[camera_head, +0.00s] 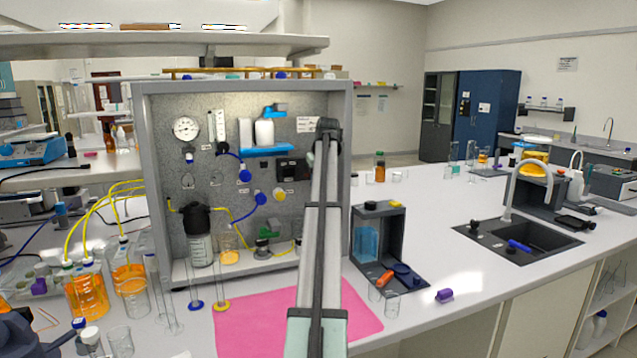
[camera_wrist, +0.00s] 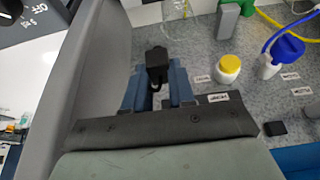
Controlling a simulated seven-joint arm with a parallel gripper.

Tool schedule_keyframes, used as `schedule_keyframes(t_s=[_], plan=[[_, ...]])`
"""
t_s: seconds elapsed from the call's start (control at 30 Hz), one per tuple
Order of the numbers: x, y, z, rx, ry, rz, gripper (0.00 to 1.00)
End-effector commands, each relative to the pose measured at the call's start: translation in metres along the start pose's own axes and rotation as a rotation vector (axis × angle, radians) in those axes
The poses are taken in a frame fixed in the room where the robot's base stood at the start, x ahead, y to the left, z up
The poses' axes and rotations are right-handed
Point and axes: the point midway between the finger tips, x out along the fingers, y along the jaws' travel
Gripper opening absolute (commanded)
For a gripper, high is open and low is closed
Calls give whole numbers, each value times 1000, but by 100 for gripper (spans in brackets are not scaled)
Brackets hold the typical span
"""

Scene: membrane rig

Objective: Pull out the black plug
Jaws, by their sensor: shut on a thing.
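The black plug (camera_wrist: 157,63) shows in the wrist view between the two blue fingertips of my gripper (camera_wrist: 158,82), which is shut on it. A short dark cord hangs behind it between the fingers. I cannot tell whether the plug is still seated in a socket, as the fingers and its own body hide its far side. In the head view my arm hides the gripper and the plug. A black socket unit (camera_head: 291,170) on the rig's back panel shows just left of my arm.
The rig's grey frame (camera_head: 147,180) stands close beside my gripper; its post (camera_wrist: 103,70) fills the wrist view's left. A yellow knob (camera_wrist: 229,65) and a blue knob (camera_wrist: 283,50) are near the fingers. A pink mat (camera_head: 250,325) and glassware lie in front.

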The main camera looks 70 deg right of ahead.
Motion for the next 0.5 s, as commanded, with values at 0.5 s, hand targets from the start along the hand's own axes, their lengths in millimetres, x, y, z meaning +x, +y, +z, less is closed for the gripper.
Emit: schedule_keyframes(t_s=[0.5], plan=[[-7,0,-3,0,0,0,0]])
